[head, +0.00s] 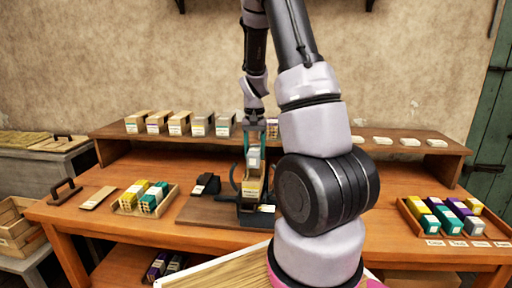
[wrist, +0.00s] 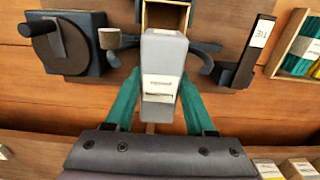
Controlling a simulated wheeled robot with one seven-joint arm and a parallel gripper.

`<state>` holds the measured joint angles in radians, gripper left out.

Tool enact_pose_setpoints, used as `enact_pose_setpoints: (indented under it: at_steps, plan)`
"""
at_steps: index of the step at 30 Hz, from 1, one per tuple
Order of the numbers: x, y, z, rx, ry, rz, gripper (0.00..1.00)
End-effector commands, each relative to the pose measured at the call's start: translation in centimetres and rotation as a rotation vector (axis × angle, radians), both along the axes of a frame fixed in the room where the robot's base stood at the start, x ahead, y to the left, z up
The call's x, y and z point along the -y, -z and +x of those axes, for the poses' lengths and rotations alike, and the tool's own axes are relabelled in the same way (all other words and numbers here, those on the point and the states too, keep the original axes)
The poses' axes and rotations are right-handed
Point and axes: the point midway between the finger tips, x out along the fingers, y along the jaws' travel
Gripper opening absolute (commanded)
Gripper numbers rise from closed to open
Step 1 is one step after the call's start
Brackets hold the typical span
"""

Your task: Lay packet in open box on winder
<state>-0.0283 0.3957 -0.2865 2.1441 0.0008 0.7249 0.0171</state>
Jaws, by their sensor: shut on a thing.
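My gripper (wrist: 158,95) has teal fingers shut on the sides of a grey packet (wrist: 163,54) with a white label. In the head view the grey packet (head: 253,153) hangs upright below the gripper, above the winder (head: 222,212). The open box (wrist: 166,15), with pale wooden inside walls, is at the top of the wrist view. The packet's far end overlaps the box's near edge there; I cannot tell if they touch. In the head view the box (head: 251,188) stands on the winder just under the packet. My arm hides part of the winder's right side.
The wrist view shows a dark wheel (wrist: 60,45) left of the box and a labelled dark block (wrist: 247,50) right. Trays of coloured packets stand left (head: 146,198) and right (head: 452,218) on the bench. A raised shelf (head: 115,131) behind holds several boxes.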

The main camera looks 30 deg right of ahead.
Motion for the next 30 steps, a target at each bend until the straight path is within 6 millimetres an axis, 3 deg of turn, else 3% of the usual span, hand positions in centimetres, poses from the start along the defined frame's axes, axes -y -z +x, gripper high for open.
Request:
enact_pose_setpoints:
  at_steps: [16,30]
  plan:
    - [0.0,5.2,0.0,-0.001,0.000,0.000,0.00]
    - [0.0,6.2,0.0,0.000,-0.001,0.000,0.00]
